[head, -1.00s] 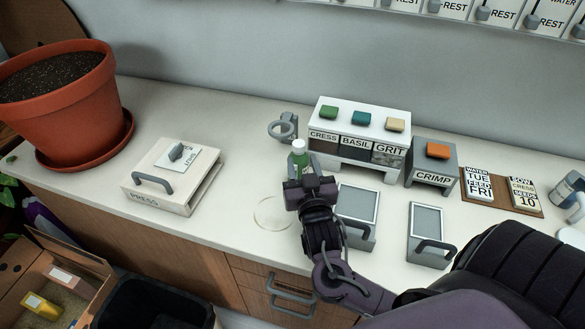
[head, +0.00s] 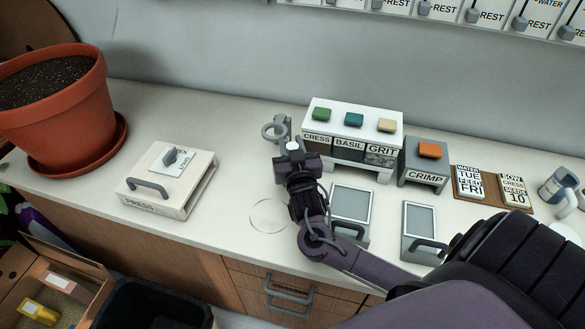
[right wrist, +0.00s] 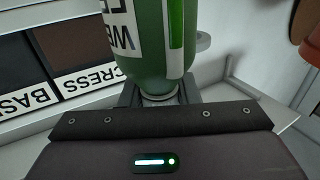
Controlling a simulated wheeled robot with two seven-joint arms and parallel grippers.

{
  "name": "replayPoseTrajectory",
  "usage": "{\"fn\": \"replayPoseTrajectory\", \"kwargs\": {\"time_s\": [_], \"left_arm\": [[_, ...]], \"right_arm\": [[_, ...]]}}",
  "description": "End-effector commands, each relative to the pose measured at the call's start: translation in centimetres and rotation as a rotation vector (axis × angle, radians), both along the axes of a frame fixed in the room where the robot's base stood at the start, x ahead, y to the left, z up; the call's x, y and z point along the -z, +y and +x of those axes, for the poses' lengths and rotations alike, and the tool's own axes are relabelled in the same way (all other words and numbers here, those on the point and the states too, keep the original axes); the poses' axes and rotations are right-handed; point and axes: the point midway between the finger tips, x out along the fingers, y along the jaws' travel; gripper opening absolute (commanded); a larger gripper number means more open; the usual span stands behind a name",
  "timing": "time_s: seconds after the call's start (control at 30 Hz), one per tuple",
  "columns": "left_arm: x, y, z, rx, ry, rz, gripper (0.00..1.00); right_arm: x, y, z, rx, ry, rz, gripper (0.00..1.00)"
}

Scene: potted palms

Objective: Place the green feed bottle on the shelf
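The green feed bottle stands upright near the back of the counter, beside a grey ring bracket (head: 275,130). In the head view only its white cap (head: 292,146) shows clearly; my right gripper (head: 292,155) hides the body. My left gripper is out of view. No shelf can be clearly made out.
Right of the bottle stands a white block with CRESS, BASIL and GRIT labels (head: 352,120), then a grey CRIMP box (head: 425,165). Two grey framed panels (head: 350,203) lie in front. A PRESS box (head: 165,190) and potted soil (head: 60,110) are left. Bare counter lies between.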

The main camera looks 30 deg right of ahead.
Motion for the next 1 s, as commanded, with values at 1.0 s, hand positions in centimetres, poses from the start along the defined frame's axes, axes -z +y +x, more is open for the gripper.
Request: {"fn": "replayPoseTrajectory", "kwargs": {"time_s": [1.0], "left_arm": [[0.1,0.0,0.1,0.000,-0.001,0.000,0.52]], "right_arm": [[-6.0,0.0,0.0,0.000,-0.009,0.001,0.00]]}}
